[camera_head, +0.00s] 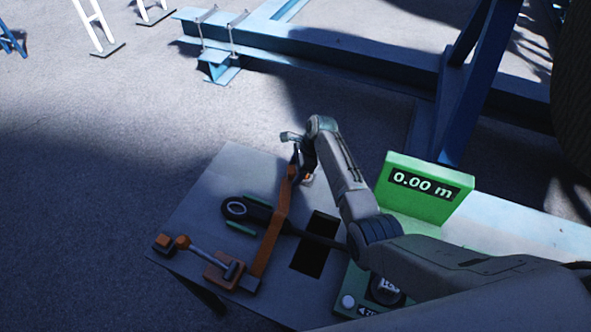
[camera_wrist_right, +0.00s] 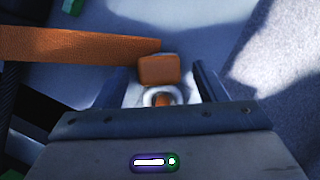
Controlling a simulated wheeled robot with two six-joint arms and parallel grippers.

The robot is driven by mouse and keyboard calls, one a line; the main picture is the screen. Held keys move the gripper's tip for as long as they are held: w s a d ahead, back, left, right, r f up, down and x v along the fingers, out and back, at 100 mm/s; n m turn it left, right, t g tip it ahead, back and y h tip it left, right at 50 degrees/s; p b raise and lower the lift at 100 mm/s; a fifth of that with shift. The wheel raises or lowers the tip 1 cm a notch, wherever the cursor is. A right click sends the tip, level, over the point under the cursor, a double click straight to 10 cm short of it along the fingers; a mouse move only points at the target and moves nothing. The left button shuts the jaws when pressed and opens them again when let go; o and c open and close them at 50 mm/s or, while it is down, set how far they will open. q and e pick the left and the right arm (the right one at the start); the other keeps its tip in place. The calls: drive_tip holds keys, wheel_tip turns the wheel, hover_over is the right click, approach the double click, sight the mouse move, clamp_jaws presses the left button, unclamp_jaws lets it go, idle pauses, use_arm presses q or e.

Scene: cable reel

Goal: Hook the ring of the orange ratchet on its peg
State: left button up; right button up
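My right gripper (camera_head: 297,158) is over the far edge of the grey table, at the upper end of a long orange bar or strap (camera_head: 273,232). In the right wrist view its two fingers (camera_wrist_right: 163,88) stand apart. Between them is a pale ring (camera_wrist_right: 149,97) with something orange in its middle, beside an orange block (camera_wrist_right: 159,70). The fingers look clear of both. I cannot tell whether the ring sits around a peg. The orange strap also shows in the right wrist view (camera_wrist_right: 75,46). Near the table's left corner are an orange base (camera_head: 221,270) and an orange knob (camera_head: 182,242) joined by a grey rod. My left gripper is not in view.
A black cable with a looped end (camera_head: 236,208) lies under the strap between green bars. A dark rectangular opening (camera_head: 314,246) is right of it. A green display (camera_head: 425,188) reads 0.00 m. Blue beams (camera_head: 330,52) stand beyond the table.

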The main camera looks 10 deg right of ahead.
drive_tip(key=b+v, duration=0.2)
drive_tip(key=v, duration=0.8)
drive_tip(key=shift+r, duration=0.35)
drive_tip(key=shift+d, duration=0.15)
